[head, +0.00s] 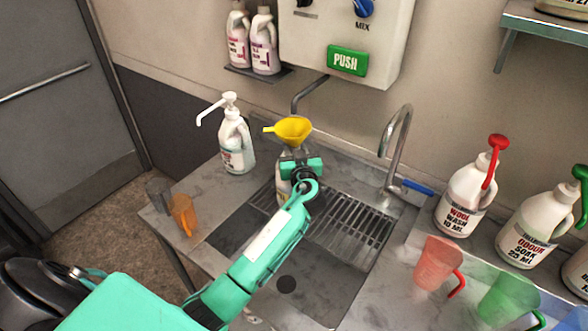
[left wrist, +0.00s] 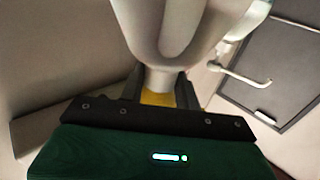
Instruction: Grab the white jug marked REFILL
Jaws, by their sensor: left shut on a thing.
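A white jug (head: 283,188) with a yellow funnel (head: 292,129) in its top is upright over the back of the sink grate. Its front is mostly hidden by my left gripper (head: 300,168), so I cannot read a REFILL mark. My left gripper is shut on the jug's neck, just below the funnel. In the left wrist view, the jug's pale body (left wrist: 165,35) fills the top middle, with its neck between the fingers and yellow behind them. I cannot tell whether its base touches the grate. My right gripper is not in view.
A white pump bottle (head: 236,145) stands left of the jug. The dispenser with a green PUSH button (head: 347,60) and the tap (head: 398,140) are behind. Orange (head: 183,214), red (head: 437,266) and green (head: 508,298) cups and the WOOL WASH bottle (head: 465,200) flank the sink (head: 300,268).

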